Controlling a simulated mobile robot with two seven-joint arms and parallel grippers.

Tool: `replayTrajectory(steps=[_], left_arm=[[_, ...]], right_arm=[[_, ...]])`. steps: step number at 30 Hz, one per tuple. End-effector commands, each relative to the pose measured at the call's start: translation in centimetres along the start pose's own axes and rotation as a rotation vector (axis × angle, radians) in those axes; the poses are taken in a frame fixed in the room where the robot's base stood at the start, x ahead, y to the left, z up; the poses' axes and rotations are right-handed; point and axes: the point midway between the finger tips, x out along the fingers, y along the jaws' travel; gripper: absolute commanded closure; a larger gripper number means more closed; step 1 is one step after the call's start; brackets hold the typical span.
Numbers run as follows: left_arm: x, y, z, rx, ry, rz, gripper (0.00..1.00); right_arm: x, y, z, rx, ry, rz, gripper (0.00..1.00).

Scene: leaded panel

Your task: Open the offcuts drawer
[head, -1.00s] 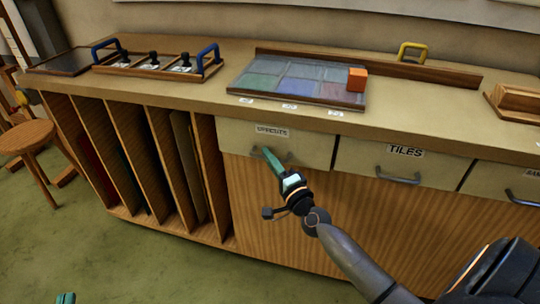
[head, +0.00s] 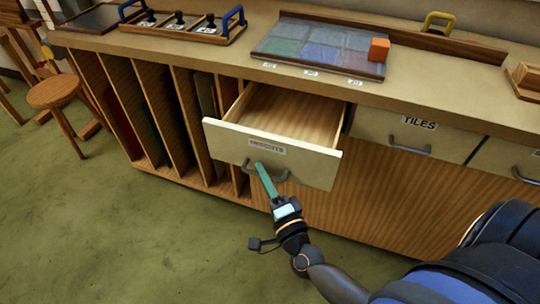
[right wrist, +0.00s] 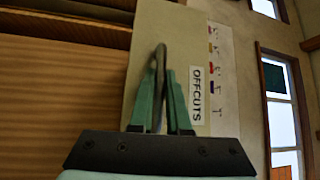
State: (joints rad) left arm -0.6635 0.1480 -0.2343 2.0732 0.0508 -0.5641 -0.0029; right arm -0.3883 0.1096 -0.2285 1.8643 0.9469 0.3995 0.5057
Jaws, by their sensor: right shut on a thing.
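The offcuts drawer (head: 222,139) stands pulled well out of the bench in the head view, and its visible wooden inside looks empty. Its grey bar handle (head: 282,177) is on the front, below the label. My right gripper (head: 262,172) is shut on this handle. In the right wrist view the green fingers of the right gripper (right wrist: 163,100) close on both sides of the handle (right wrist: 160,70), beside the OFFCUTS label (right wrist: 195,95). My left gripper is not in view.
The tiles drawer (head: 370,125) to the right is shut. A glass panel (head: 320,45) with an orange block (head: 379,49) lies on the bench top above. Upright dividers (head: 150,100) stand left of the drawer. The green floor (head: 120,230) in front is clear.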

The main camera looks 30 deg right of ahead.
Motion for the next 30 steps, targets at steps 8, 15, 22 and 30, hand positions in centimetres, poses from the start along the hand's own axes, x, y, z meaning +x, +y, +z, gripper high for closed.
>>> replayTrajectory(steps=[8, 15, 22, 30], left_arm=[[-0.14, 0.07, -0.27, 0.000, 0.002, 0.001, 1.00], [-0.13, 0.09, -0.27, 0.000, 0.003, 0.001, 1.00], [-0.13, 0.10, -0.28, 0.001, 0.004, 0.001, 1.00], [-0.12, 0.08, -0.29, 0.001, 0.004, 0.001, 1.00]], right_arm=[[-1.25, -0.32, 1.15, -0.002, 0.002, -0.001, 1.00], [-1.27, -0.31, 1.19, -0.002, 0.002, -0.001, 1.00], [-1.26, -0.30, 1.19, -0.001, 0.002, 0.000, 0.68], [-1.24, -0.31, 1.22, -0.001, 0.001, 0.000, 0.55]])
